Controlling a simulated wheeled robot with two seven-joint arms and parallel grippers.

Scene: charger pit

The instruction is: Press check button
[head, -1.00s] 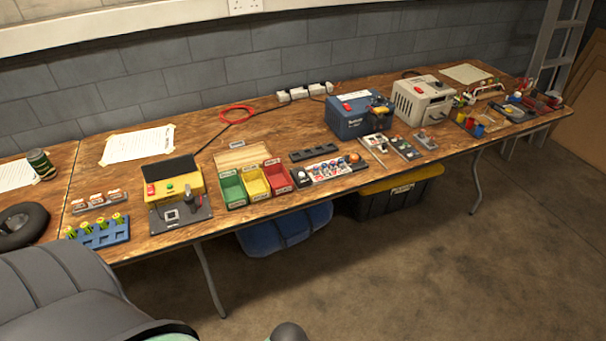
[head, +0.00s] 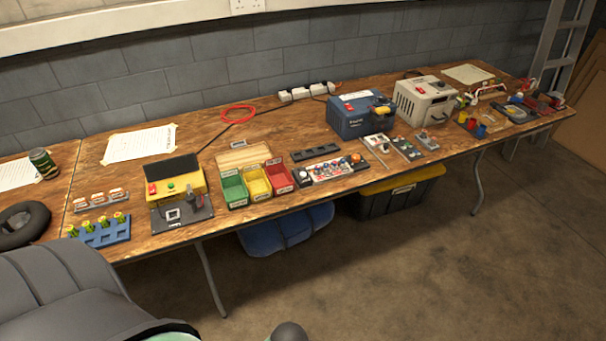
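A yellow box (head: 187,188) with a dark panel on top stands on the left half of the workbench. It carries a red button (head: 152,188) and a green button (head: 171,186). A dark fixture (head: 196,213) with a pale square and an upright part sits in front of it. Small boards with button-like knobs (head: 406,149) lie further right. No label reading "check" can be made out, so I cannot tell which button that is. Neither gripper is in view; only grey parts of my own body show at the bottom.
The wooden bench (head: 255,222) runs across the view. Green (head: 234,191), yellow (head: 255,184) and red bins (head: 279,178) stand right of the yellow box. A blue rack (head: 117,234) lies to its left. Blue (head: 346,124) and pale machines (head: 410,106) stand further right. Open floor (head: 400,265) lies in front.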

